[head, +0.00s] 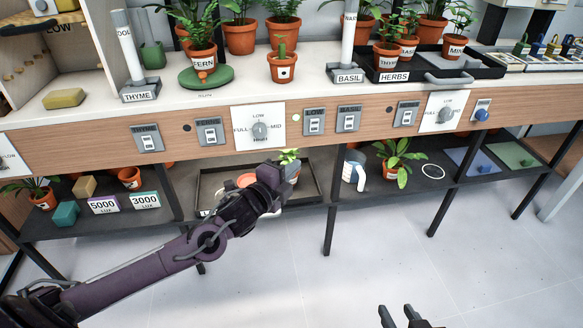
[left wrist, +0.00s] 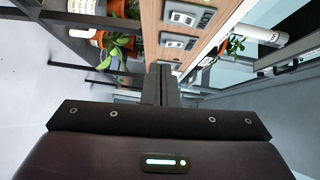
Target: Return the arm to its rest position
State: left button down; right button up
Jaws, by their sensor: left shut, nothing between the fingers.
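My left arm (head: 150,262) comes in from the left and stretches across the front of the bench. My left gripper (head: 275,188) is in front of the lower shelf, below the bench's front panel, and partly covers a tray there. In the left wrist view the fingers of the left gripper (left wrist: 160,80) are together and empty, pointing toward the panel side of the bench. My right gripper (head: 402,316) shows only its fingertips at the bottom edge, over the floor. They are apart with nothing visible between them.
The wooden front panel (head: 380,118) carries switches and dials. Below it, the lower shelf (head: 225,222) holds a dark tray (head: 318,180), a potted plant (head: 395,160) and boxes (head: 104,204). Black legs (head: 329,220) stand in front. The floor (head: 480,260) before the bench is clear.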

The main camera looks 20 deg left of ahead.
jog(key=shift+f, duration=0.1)
dwell(0.4)
